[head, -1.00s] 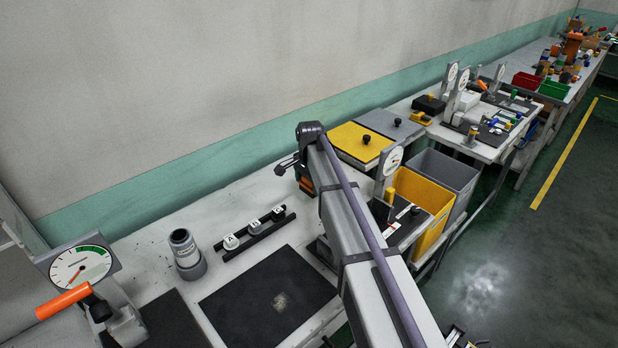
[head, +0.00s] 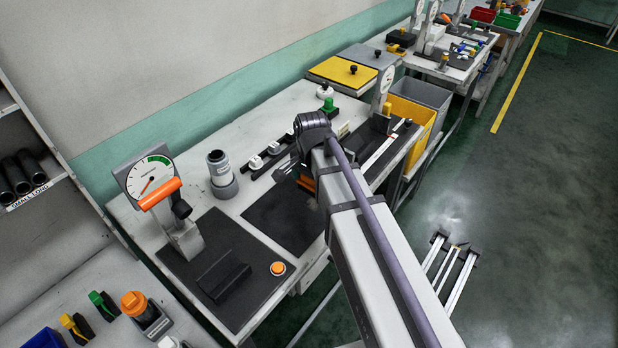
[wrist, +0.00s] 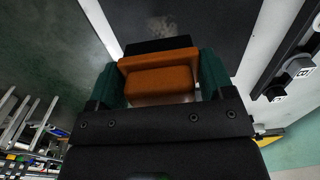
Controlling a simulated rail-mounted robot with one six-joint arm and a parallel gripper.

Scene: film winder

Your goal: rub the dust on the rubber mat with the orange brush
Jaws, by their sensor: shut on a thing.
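The orange brush (wrist: 158,86) is held between the two dark green fingers of my gripper (wrist: 159,74) in the wrist view. Its black bristle end (wrist: 158,45) points toward the mat. The black rubber mat (wrist: 215,35) lies beyond the brush, with a pale dust patch (wrist: 165,22) just past the bristles. I cannot tell whether the bristles touch the mat. In the head view my gripper, with a bit of the orange brush (head: 307,183) showing, is at the far right part of the mat (head: 268,218). The dust is mostly hidden there by my arm.
A black rail with white-topped pieces (head: 268,158) runs behind the mat. A grey cylinder (head: 221,175) stands to its left. A dial stand with an orange handle (head: 160,193) stands on another dark mat (head: 196,262). Yellow and grey bins (head: 408,115) are at the right.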

